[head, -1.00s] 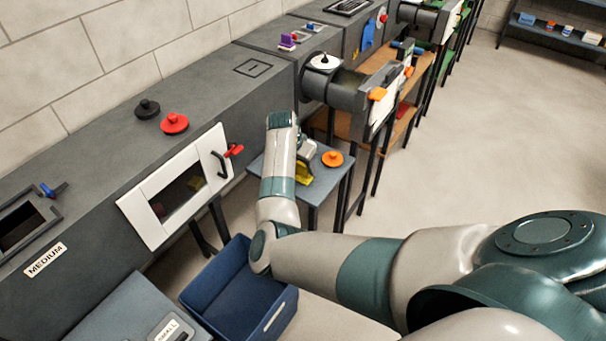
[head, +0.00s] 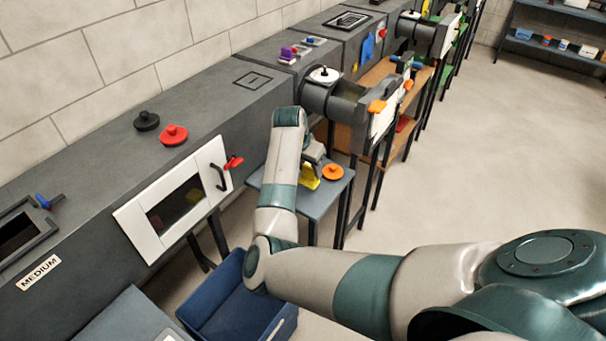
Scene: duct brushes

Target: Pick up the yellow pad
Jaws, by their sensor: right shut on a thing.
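The yellow pad (head: 308,178) is at the small grey-blue table (head: 312,202), left of an orange knobbed disc (head: 333,172). My right gripper (head: 312,163) is above the pad and shut on it. The arm's wrist hides part of the gripper and the fingertips. I cannot tell whether the pad touches the table top. My left gripper is not in view.
A blue bin (head: 236,305) stands below my forearm. Open floor lies to the right.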

